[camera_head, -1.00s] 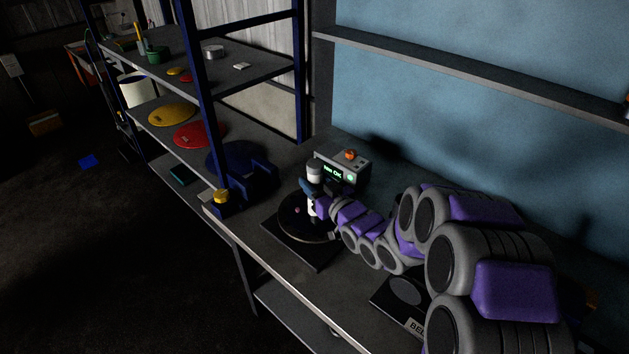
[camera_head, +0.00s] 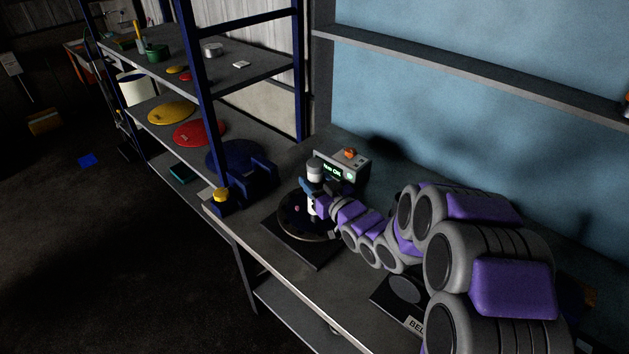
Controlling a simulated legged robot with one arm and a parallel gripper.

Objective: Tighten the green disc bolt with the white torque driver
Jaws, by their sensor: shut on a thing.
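My gripper (camera_head: 312,190) is shut on the white torque driver (camera_head: 315,172). The driver is upright, its white top showing above the jaws and a white lower part below them. It stands over a dark round disc on a square black base (camera_head: 292,245) on the workbench. A small pinkish spot shows on the disc, left of the driver. I cannot make out a green bolt; the driver's tip and the spot under it are too dark and small to tell whether they touch.
A grey control box (camera_head: 342,168) with a lit green display and an orange knob stands just behind the driver. A blue device (camera_head: 250,180) sits to the left. A shelf rack holds yellow (camera_head: 172,113) and red (camera_head: 199,133) discs. A dark plate (camera_head: 405,290) lies near the front right.

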